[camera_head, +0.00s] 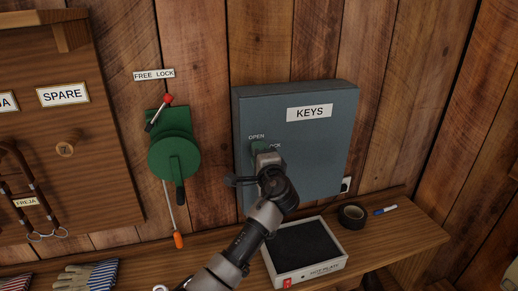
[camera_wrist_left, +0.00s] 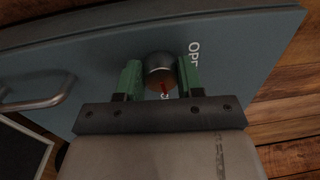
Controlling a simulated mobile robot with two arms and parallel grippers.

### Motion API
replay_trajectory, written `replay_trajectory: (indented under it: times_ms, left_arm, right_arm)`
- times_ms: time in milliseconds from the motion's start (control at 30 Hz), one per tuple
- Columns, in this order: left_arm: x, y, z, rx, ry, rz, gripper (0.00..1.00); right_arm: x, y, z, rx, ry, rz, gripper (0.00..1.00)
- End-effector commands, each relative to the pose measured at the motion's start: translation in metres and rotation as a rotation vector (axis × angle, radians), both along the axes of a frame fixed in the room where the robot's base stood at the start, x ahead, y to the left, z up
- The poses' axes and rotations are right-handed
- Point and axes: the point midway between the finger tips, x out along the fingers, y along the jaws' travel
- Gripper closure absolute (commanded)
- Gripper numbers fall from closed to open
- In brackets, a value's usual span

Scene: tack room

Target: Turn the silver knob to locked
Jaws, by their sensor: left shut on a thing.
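The blue-grey key cabinet (camera_head: 325,150) with a KEYS label hangs on the plank wall. My left gripper (camera_head: 263,150) is at the left part of its door, just below the word OPEN; a second word beside it is partly covered. In the left wrist view the silver knob (camera_wrist_left: 160,68) is a short round cylinder with a red mark on its side. The green fingers of my left gripper (camera_wrist_left: 161,78) stand on both sides of it, shut on it. The gripper hides the knob in the head view. My right gripper is not in view.
A metal handle (camera_wrist_left: 45,97) is on the cabinet door. Below, the wooden shelf (camera_head: 415,235) carries a black-topped tray (camera_head: 335,266), black tape (camera_head: 351,215), a marker (camera_head: 385,210) and striped gloves (camera_head: 85,276). A green lever device (camera_head: 174,157) is left of the cabinet.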

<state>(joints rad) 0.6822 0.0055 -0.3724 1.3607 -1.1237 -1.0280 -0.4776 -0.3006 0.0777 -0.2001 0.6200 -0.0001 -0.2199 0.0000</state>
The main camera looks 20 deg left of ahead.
Motion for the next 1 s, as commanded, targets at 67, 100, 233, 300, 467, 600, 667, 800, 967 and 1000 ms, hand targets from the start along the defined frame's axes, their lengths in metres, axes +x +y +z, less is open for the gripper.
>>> replay_trajectory:
  times_ms: [67,100,233,300,467,600,667,800,967,1000]
  left_arm:
    - [-0.0001,-0.0001,0.0018,0.037,0.024,-0.001,0.87]
    - [0.0,-0.0002,0.0017,0.053,0.035,-0.001,0.87]
    - [0.0,-0.0004,0.0013,0.091,0.061,-0.002,0.87]
    - [-0.0001,-0.0006,0.001,0.106,0.071,-0.002,0.87]
    - [-0.0001,-0.0006,0.0004,0.123,0.083,-0.002,0.87]
    - [-0.0001,-0.0006,-0.0001,0.128,0.086,-0.002,0.87]
    - [-0.0001,-0.0005,-0.0002,0.128,0.086,-0.002,0.87]
    - [-0.0001,-0.0005,-0.0003,0.128,0.086,-0.002,0.87]
    - [-0.0001,-0.0004,-0.0003,0.127,0.086,-0.001,0.49]
    - [-0.0001,-0.0003,-0.0003,0.127,0.086,-0.001,0.43]
  right_arm:
    - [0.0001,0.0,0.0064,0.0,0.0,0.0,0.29]
    - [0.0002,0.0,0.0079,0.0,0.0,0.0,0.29]
    - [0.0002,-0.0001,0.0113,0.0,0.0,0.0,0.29]
    - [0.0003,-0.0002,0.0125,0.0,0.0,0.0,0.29]
    - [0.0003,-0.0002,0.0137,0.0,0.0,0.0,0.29]
    - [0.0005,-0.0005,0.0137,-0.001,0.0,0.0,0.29]
    - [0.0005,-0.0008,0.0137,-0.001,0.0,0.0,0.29]
    - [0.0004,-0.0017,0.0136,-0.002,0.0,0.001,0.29]
    - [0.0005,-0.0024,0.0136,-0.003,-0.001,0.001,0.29]
    - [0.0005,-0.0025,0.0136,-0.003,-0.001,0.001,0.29]
